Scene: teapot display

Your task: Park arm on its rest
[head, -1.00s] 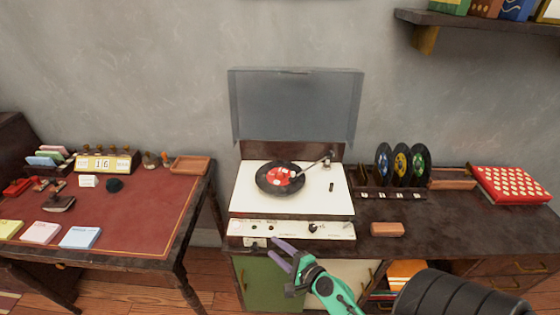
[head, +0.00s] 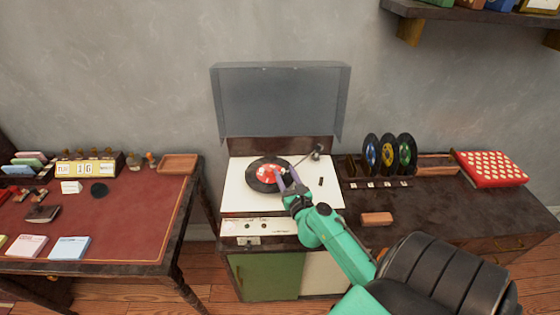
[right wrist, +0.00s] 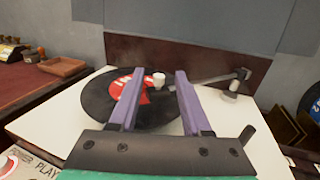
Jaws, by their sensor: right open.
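The record player (head: 240,200) has its lid raised, and a black record with a red label (head: 256,184) lies on it. The thin tonearm (head: 305,161) runs from its pivot at the back right toward the record; it also shows in the right wrist view (right wrist: 215,79). A white knob (right wrist: 159,79) shows at its inner end. My right gripper (head: 287,177) is open over the record's right part. In the right wrist view its purple fingers (right wrist: 157,85) appear either side of the knob; contact cannot be told. A small dark post (head: 321,181) stands right of the record. My left gripper is not in view.
The raised lid (head: 280,100) stands behind the deck. Several upright records (head: 388,155) and a brown block (head: 377,219) are to the right. A red-topped desk (head: 125,215) is at left, and a shelf (head: 470,14) hangs above right.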

